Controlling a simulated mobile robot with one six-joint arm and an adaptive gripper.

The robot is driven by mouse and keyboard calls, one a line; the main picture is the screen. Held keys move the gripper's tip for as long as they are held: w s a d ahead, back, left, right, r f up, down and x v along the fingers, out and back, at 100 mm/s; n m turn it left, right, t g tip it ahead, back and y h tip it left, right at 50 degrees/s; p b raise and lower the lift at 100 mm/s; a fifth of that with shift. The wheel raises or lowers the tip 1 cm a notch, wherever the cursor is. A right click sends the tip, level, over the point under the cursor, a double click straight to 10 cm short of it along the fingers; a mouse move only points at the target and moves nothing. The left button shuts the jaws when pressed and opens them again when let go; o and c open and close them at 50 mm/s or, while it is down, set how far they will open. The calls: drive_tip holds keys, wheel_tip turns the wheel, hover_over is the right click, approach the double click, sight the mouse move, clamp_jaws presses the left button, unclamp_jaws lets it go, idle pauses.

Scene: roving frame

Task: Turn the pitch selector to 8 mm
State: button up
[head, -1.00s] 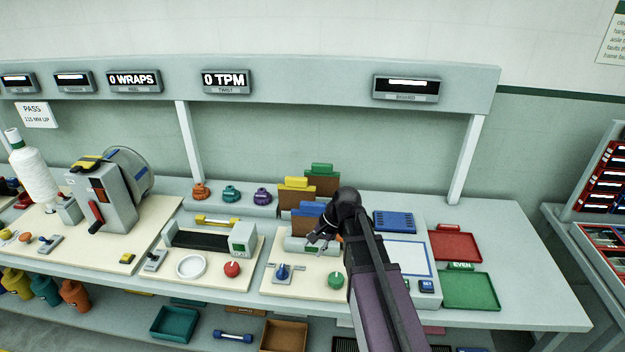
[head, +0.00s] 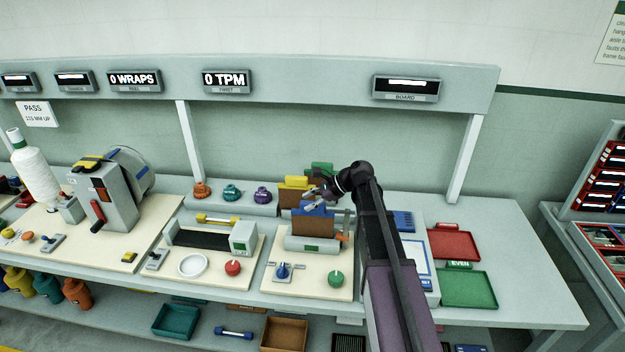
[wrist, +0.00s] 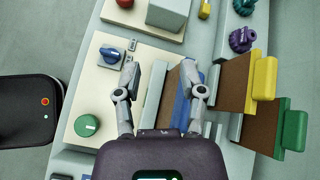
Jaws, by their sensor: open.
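A small beige panel (head: 307,285) carries a blue knob (head: 283,271) at its left and a round green knob (head: 335,278) at its right. I cannot read which one is the pitch selector. In the wrist view the blue knob (wrist: 110,56) has small plates beside it, their marks too small to read; the green knob (wrist: 87,126) is lower. My gripper (head: 315,196) is open and empty, above and behind the panel, near the blue-handled brown board (head: 318,226). In the wrist view my spread fingers (wrist: 161,78) are over that board's blue handle (wrist: 182,93); contact is unclear.
Boards with yellow (head: 297,182) and green (head: 321,169) handles stand behind. A grey unit with a red knob (head: 232,267) is left of the panel. Red (head: 455,246) and green (head: 470,288) trays lie right. The space above the panel's front is clear.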

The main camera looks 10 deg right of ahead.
drive_tip(key=shift+w+d+r+m+t+y+p, duration=0.15)
drive_tip(key=shift+w+d+r+m+y, duration=0.2)
drive_tip(key=shift+w+r+m, duration=0.45)
drive_tip(key=shift+w+d+r+m+t+y+p, duration=0.1)
drive_tip(key=shift+w+d+r+m+t+y, duration=0.2)
drive_tip(key=shift+w+r+m, duration=0.4)
drive_tip(key=shift+w+d+r+m+t+y+p, duration=0.1)
drive_tip(key=shift+w+d+r+m+y, duration=0.35)
drive_tip(key=shift+w, duration=0.55)
drive_tip(key=shift+a, duration=0.1)
drive_tip(key=s+f+n+g+h+b, duration=0.1)
drive_tip(key=s+f+n+h, duration=0.3)
drive_tip(key=s+n, duration=0.3)
drive_tip(key=s+f+n+g+h+b, duration=0.1)
drive_tip(key=s+f+n+h, duration=0.3)
drive_tip(key=s, duration=0.8)
drive_tip(key=s+f+n+g+h+b, duration=0.2)
drive_tip(key=s+f+n+h, duration=0.2)
drive_tip(key=s+n, duration=0.5)
drive_tip(key=shift+s+d+f+n+h, duration=0.25)
drive_tip(key=shift+f+n, duration=0.2)
drive_tip(key=shift+f, duration=0.95)
